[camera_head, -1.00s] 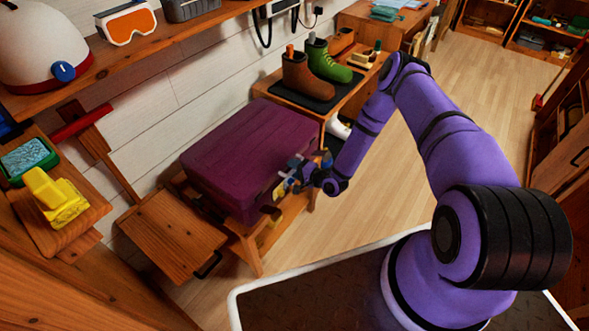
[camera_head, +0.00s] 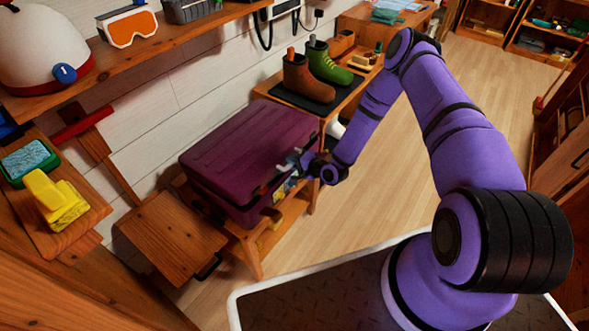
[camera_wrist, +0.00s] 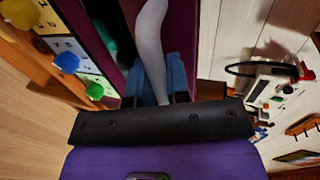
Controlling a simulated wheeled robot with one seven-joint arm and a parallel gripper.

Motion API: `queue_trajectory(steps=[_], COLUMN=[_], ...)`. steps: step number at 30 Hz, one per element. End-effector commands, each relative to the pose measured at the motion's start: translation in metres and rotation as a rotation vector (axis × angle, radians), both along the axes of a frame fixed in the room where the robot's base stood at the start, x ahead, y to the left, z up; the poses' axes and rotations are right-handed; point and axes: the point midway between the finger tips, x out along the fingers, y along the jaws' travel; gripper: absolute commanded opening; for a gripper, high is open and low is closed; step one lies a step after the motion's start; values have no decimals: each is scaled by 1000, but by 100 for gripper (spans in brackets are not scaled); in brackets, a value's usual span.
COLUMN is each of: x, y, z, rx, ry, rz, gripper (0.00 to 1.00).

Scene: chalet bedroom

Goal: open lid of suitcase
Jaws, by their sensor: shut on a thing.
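The maroon suitcase (camera_head: 235,165) lies on a low wooden bench against the wall. Its lid (camera_head: 250,140) is slightly raised, with a dark gap along the front. In the wrist view, a pale curved piece (camera_wrist: 150,50) shows between blue finger parts (camera_wrist: 176,75), beside the maroon edge (camera_wrist: 88,28) and the dark opening. The exact contact is hidden.
Boots (camera_head: 308,78) stand on a dark mat right behind the suitcase. A wooden stool (camera_head: 172,236) is close to its left. A shelf (camera_head: 150,42) with goggles (camera_head: 127,25) runs along the wall above. The floor (camera_head: 445,95) to the right is clear.

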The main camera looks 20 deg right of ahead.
Motion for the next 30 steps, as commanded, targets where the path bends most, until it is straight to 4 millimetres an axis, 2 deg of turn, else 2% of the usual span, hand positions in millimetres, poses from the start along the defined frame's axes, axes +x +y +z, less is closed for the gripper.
queue_trajectory(steps=[1,14,30], x=[3,30,92], y=[1,21,68], z=[14,105,208], rx=[-14,-158,-346], ry=[14,208,465], rz=[1,0,2], gripper=[0,0,0])
